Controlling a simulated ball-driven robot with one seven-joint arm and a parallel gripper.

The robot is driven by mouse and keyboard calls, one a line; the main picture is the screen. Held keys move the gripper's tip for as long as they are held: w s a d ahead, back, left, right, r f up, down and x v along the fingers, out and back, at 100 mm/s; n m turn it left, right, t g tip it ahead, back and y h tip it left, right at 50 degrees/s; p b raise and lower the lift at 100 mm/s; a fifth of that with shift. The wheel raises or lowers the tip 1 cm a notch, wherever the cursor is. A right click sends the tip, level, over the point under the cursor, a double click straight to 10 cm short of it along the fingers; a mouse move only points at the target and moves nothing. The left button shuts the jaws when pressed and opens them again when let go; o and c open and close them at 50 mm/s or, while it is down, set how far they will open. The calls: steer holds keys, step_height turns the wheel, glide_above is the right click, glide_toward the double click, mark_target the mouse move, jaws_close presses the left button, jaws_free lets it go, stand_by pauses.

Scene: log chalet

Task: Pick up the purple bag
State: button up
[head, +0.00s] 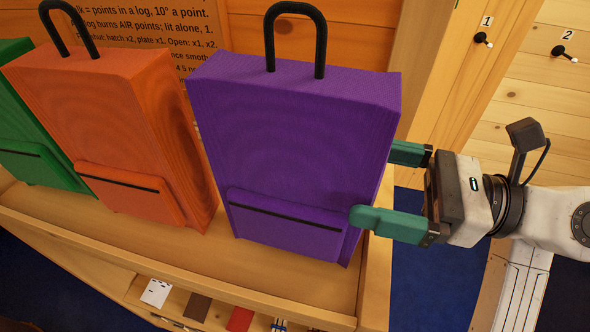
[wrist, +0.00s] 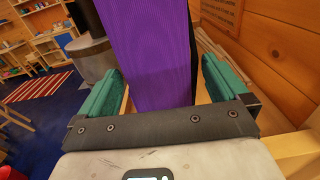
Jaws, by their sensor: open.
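The purple bag (head: 290,150) stands upright at the right end of a wooden shelf, with a black loop handle on top and a front pocket with a black slit. My gripper (head: 378,185) is open at the bag's right side, its teal fingers pointing left. One finger overlaps the bag's front right edge and the other is partly hidden behind the bag. In the wrist view the purple bag (wrist: 148,50) stands between the two open fingers (wrist: 155,85), with a gap visible on the right. I cannot tell whether either finger touches it.
An orange bag (head: 120,130) and a green bag (head: 35,130) stand left of the purple one. The shelf (head: 200,250) has a raised wooden rim. Small items lie on a lower ledge. Numbered hooks (head: 480,38) are on the wall at right. A striped rug (wrist: 38,87) lies on the blue floor.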

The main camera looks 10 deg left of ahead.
mark_target(335, 175)
steer(key=shift+a+f+p, duration=0.2)
steer(key=shift+a+p, duration=0.25)
steer(key=shift+a, duration=0.95)
steer(key=shift+a+f+p, duration=0.2)
steer(key=shift+a+p, duration=0.25)
steer(key=shift+a, duration=0.9)
steer(key=c, duration=1.4)
steer(key=shift+w+r, duration=0.1)
